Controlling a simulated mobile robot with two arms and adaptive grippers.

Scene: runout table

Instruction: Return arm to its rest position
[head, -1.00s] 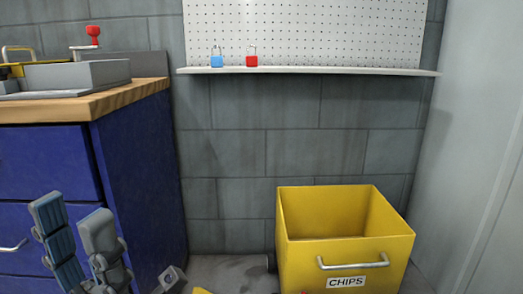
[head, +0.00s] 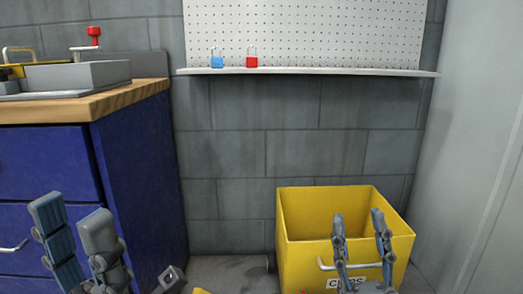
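My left gripper (head: 80,222) is at the lower left, in front of the blue cabinet. Its two fingers stand up and apart, with nothing between them. My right gripper (head: 358,226) is at the lower right, in front of the yellow chips bin. Its two fingers point up and stand apart, with no object between them. It partly hides the bin's handle and label. The rest of both arms is below the picture.
The yellow bin (head: 300,257) stands on the floor by the wall. The blue cabinet (head: 142,185) with a wooden top is at the left. A blue padlock (head: 217,62) and a red padlock (head: 252,62) stand on the shelf (head: 330,72). The wall between cabinet and bin is clear.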

